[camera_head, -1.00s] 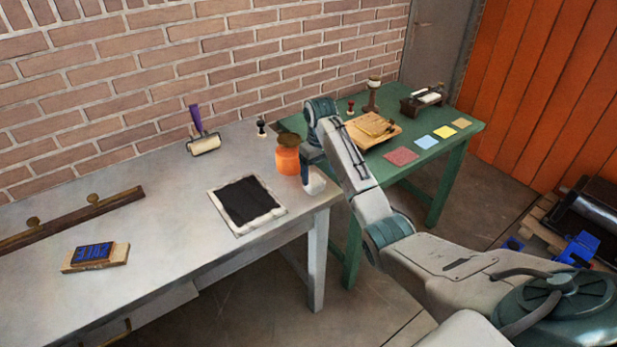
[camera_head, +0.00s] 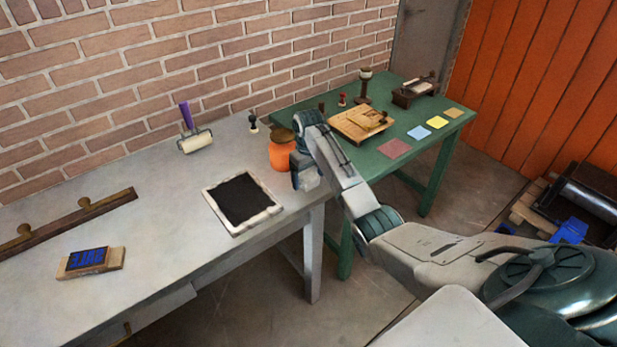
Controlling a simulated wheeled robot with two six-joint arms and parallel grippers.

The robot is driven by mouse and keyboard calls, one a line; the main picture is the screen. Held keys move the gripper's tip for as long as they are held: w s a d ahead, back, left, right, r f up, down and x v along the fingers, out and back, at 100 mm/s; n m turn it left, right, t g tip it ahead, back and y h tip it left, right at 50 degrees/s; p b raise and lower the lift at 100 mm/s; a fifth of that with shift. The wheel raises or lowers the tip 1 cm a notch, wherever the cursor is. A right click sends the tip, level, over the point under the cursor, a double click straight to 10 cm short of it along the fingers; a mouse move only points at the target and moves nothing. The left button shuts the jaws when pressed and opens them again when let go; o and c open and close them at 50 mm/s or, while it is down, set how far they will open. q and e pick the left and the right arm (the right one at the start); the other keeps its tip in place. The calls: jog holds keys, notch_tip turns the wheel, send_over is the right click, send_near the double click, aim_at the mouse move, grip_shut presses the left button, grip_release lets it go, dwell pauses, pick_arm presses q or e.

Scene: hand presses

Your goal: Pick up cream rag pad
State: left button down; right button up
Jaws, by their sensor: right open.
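A small cream rag pad (camera_head: 312,179) sits near the right end of the grey table, beside an orange jar. It is partly hidden by my right gripper. My right gripper (camera_head: 300,180) is open and points down at the pad from above, right next to the jar. Its fingertips are small and partly hidden, so I cannot tell whether they touch the pad or straddle it. My left gripper is not in view.
The orange jar (camera_head: 282,153) stands close on the gripper's left. An ink slab (camera_head: 243,200) lies in front of it. A brayer (camera_head: 194,139), a small stamp (camera_head: 253,124) and a type block (camera_head: 91,262) are on the grey table. A green table (camera_head: 400,176) adjoins at right.

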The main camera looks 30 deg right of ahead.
jog(key=shift+f, duration=0.55)
jog(key=c, duration=1.1)
jog(key=shift+o, duration=0.2)
jog(key=shift+r, duration=0.15)
jog(key=shift+r, duration=0.25)
notch_tip(320, 180, up, 2)
jog(key=shift+r+b, duration=0.1)
jog(key=shift+b, duration=0.7)
jog(key=s+a, duration=0.1)
jog(key=s, duration=0.1)
jog(key=s+a, duration=0.1)
jog(key=shift+s+a+r+b, duration=0.3)
jog(key=shift+s+b, duration=0.1)
jog(key=s+a+r+p, duration=0.1)
jog(key=s+a+p, duration=0.5)
jog(key=s, duration=0.3)
jog(key=shift+s+a+r, duration=0.15)
jog(key=shift+s+r, duration=0.1)
